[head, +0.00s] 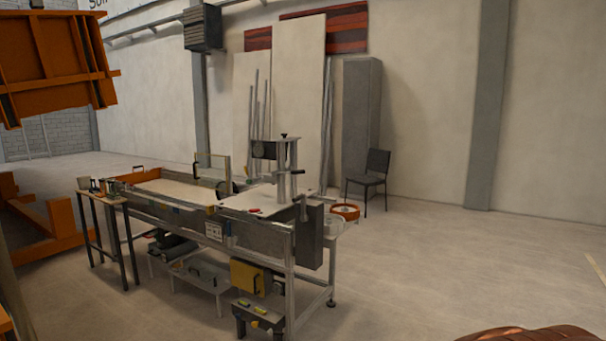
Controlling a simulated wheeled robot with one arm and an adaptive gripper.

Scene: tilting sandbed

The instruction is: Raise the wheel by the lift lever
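The sandbed (190,222) is a long metal-framed bench with pale sand-coloured surfaces, standing left of the middle. Near its right end an upright frame (292,175) carries a dark box and a small dark knob (284,136) on top. A handle with a dark grip (303,207) shows at the near right end. A round orange-rimmed part (345,211) lies at the right end. I cannot tell which part is the lift lever, nor surely which is the wheel. My gripper is not in view.
A small side table (103,198) with small items stands at the sandbed's left. Orange steel structures (62,62) fill the left edge. A black chair (370,176) and grey cabinet (362,125) stand behind. A copper-coloured object (530,334) shows at bottom right. Floor to the right is clear.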

